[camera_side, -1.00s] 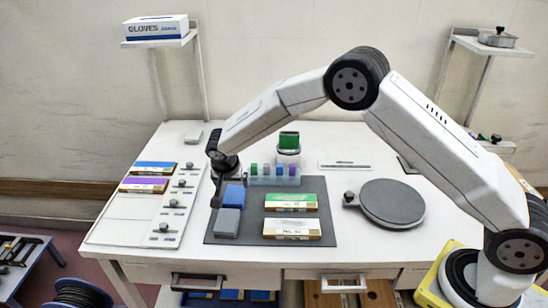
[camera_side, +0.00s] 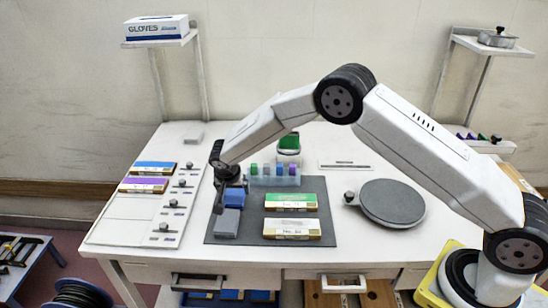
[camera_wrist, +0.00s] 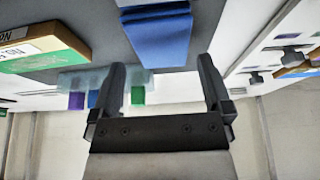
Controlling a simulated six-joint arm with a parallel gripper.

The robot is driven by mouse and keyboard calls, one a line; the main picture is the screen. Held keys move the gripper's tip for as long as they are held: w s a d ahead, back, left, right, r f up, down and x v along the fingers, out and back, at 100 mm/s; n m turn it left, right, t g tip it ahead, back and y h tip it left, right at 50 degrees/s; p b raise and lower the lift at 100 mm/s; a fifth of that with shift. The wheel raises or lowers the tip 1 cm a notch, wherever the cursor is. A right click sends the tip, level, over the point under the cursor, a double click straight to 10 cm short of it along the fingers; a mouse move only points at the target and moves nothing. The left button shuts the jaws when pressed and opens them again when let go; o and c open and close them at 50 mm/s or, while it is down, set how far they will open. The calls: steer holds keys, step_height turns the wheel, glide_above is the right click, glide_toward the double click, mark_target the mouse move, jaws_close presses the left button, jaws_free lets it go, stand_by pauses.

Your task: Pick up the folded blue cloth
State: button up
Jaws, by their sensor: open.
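The folded blue cloth (camera_side: 235,197) lies on the dark grey mat (camera_side: 256,238), just behind a folded grey cloth or pad (camera_side: 227,222). My gripper (camera_side: 219,200) is at the left side of the blue cloth and partly covers it in the side view. In the wrist view the blue cloth (camera_wrist: 158,42) shows between and beyond the two fingers of my gripper (camera_wrist: 161,70). The fingers are apart with nothing held. Whether a finger touches the cloth cannot be told.
Green-labelled (camera_side: 291,202) and yellow-edged (camera_side: 292,229) boxes lie right of the cloth. Behind it stands a clear rack of coloured pieces (camera_side: 273,179). A white panel with several knobs (camera_side: 172,212) is close on the left. A round grey plate (camera_side: 392,203) is farther right.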

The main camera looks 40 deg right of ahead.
mark_target(234, 195)
steer(key=shift+x, duration=1.8)
steer(key=shift+w, duration=0.1)
steer(key=c, duration=1)
